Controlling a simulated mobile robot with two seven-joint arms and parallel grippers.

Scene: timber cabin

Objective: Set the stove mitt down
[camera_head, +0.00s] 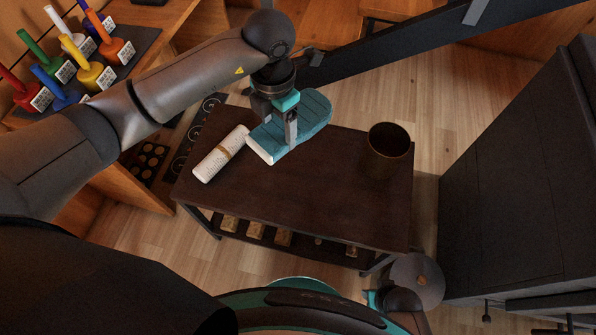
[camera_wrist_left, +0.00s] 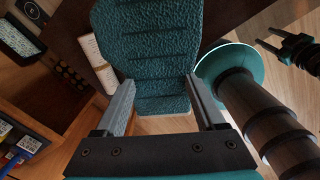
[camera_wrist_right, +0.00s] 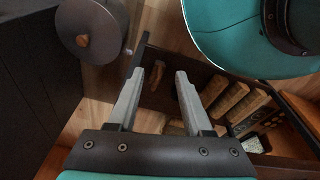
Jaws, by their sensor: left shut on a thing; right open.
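The stove mitt (camera_head: 308,115) is teal and quilted with a white cuff. In the head view it is at the far side of the dark brown table (camera_head: 300,190). My left gripper (camera_head: 290,140) is shut on the mitt from above. In the left wrist view the mitt (camera_wrist_left: 150,50) lies between the fingers (camera_wrist_left: 158,95). I cannot tell whether the mitt touches the tabletop. My right gripper (camera_wrist_right: 155,95) is open and empty in the right wrist view, low near the table's shelf.
A dark brown cup-like bin (camera_head: 388,150) stands at the table's right. The shelf below holds several wooden blocks (camera_head: 256,230). A dark cabinet (camera_head: 510,180) stands at right. The table's middle is clear.

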